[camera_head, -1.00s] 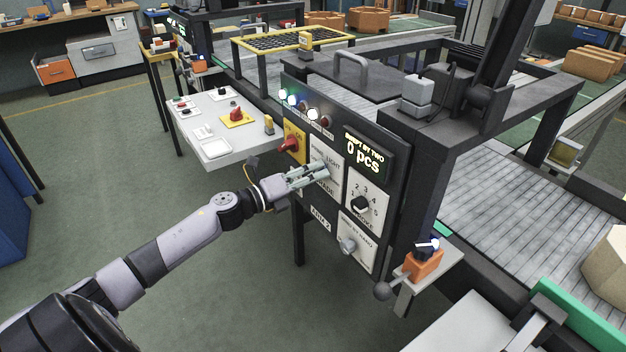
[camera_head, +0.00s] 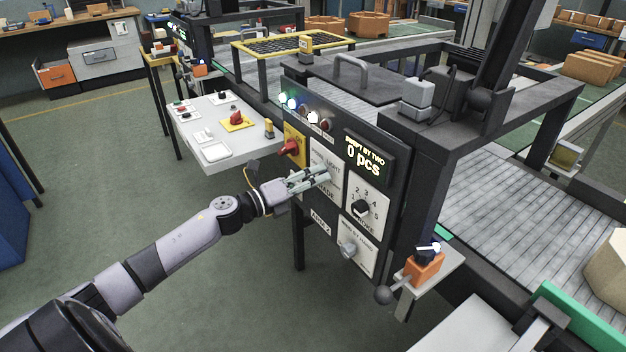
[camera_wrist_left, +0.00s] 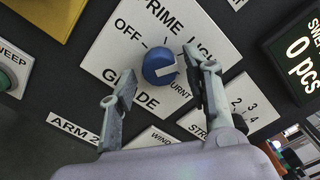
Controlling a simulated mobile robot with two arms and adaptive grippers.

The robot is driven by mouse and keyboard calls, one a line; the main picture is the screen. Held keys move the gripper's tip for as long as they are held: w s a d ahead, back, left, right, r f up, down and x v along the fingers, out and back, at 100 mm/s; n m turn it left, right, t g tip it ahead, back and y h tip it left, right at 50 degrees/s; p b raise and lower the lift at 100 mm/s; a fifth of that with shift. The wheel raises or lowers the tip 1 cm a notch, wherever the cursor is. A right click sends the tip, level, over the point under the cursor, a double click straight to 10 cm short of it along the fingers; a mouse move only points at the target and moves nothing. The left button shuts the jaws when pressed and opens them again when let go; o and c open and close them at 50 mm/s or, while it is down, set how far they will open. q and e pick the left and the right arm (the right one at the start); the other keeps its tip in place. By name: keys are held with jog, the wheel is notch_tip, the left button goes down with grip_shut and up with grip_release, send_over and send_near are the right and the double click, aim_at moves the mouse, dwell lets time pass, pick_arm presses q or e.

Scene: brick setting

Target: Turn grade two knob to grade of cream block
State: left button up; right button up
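The grade knob (camera_wrist_left: 160,66) is round and blue with a white mark on its right side, on a white plate (camera_wrist_left: 108,52) lettered OFF, PRIME, LIGHT, BURNT and GRADE. Which grade the mark meets is hard to tell. My left gripper (camera_head: 322,176) is at this plate in the head view, hiding the knob there. In the left wrist view its fingers (camera_wrist_left: 160,76) are open on either side of the knob, with gaps visible. A cream block (camera_head: 606,262) is cut by the right edge of the head view, on the conveyor. My right gripper is out of view.
Beside the plate are a yellow plate with a red switch (camera_head: 290,147), a stroke knob (camera_head: 361,208), and a display (camera_head: 366,157) reading 0 pcs. An orange box with a lever (camera_head: 425,268) juts out lower right. A white side table (camera_head: 225,127) stands left.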

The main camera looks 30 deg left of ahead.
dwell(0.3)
pick_arm(q)
jog(key=v, duration=1.2)
dwell(0.3)
